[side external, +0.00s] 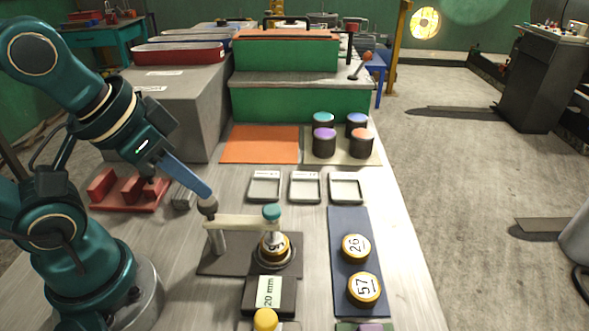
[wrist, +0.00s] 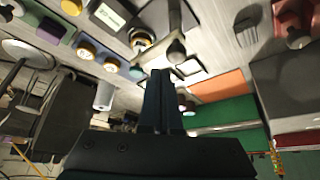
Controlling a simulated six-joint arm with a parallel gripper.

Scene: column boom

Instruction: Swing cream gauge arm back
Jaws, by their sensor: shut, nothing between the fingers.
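The cream gauge arm (side external: 243,222) runs roughly level from a grey post (side external: 219,240) to a teal cap (side external: 271,211). The cap end is over a gold numbered disc (side external: 274,247) seated on a round grey stand; part of the disc's number is hidden. My gripper (side external: 208,197) is shut and empty, its blue fingers slanting down to a dark knob-like end near the post side of the arm. In the wrist view my fingertips (wrist: 160,73) are close to a dark rounded knob (wrist: 177,50). I cannot tell whether they touch.
A black block labelled 20 mm (side external: 268,293) is in front of the stand. Two gold discs, 26 (side external: 355,247) and 57 (side external: 364,288), lie on a blue mat (side external: 344,221) at right. Several shallow trays (side external: 305,187) and coloured-top cylinders (side external: 323,141) are behind. A red rack (side external: 130,192) is at left.

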